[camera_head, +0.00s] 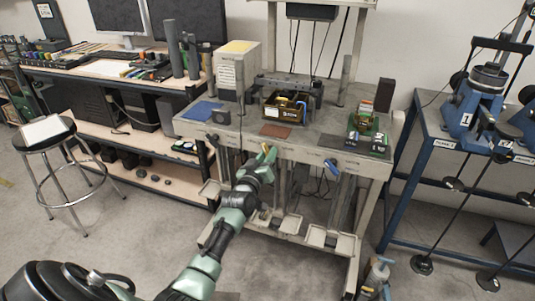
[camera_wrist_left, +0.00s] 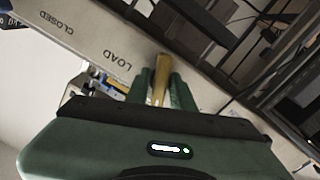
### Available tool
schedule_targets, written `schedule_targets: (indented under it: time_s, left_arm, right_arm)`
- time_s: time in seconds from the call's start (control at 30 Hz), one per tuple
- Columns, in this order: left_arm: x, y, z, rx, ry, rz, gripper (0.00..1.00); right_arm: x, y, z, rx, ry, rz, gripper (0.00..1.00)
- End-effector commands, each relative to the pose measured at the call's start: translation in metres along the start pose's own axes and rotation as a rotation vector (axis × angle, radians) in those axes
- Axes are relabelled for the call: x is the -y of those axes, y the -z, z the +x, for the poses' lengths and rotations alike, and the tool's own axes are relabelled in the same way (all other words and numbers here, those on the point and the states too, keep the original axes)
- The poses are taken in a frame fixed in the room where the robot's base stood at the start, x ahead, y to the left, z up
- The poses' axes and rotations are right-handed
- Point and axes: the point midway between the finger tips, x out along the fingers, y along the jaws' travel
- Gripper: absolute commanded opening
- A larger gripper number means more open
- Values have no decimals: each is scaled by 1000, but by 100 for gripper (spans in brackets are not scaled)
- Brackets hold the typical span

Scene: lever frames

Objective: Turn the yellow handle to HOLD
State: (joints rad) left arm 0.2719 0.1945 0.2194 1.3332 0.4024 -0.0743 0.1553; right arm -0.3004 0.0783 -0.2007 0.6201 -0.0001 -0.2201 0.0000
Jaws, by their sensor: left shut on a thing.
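The yellow handle (camera_head: 266,149) is on the front rail of the grey workbench (camera_head: 222,138). My left gripper (camera_head: 263,158) is at it. In the left wrist view the yellow handle (camera_wrist_left: 161,76) stands between the two green fingers of my left gripper (camera_wrist_left: 161,92), which is shut on it. The pale rail (camera_wrist_left: 95,38) behind it bears the words LOAD, close to the handle, and CLOSED, farther left. The word HOLD does not show. The handle's pivot is hidden. My right gripper is in neither view.
A blue handle (camera_head: 332,165) is on the same rail to the right. A black box (camera_head: 285,107) and a green fixture (camera_head: 367,130) stand on the bench. A stool (camera_head: 51,142) is at the left. A blue-framed table (camera_head: 440,145) is at the right. The floor in front is mostly clear.

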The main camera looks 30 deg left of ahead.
Motion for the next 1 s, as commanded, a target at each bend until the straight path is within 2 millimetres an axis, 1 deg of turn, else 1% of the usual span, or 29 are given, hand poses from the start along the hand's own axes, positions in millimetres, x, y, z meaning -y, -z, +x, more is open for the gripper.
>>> schedule_targets:
  time_s: [0.2, 0.43, 0.7, 1.0]
  left_arm:
    - [0, -1, 0, 2, 1, -171, 0]
    - [0, -1, 0, 3, 1, -295, 0]
    - [-1, -1, 0, 3, 1, -361, 0]
    - [-1, -1, 0, 3, 1, -371, 0]
  right_arm:
    - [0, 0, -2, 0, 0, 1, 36]
    - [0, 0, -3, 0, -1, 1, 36]
    - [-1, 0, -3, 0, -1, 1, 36]
    - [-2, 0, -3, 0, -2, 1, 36]
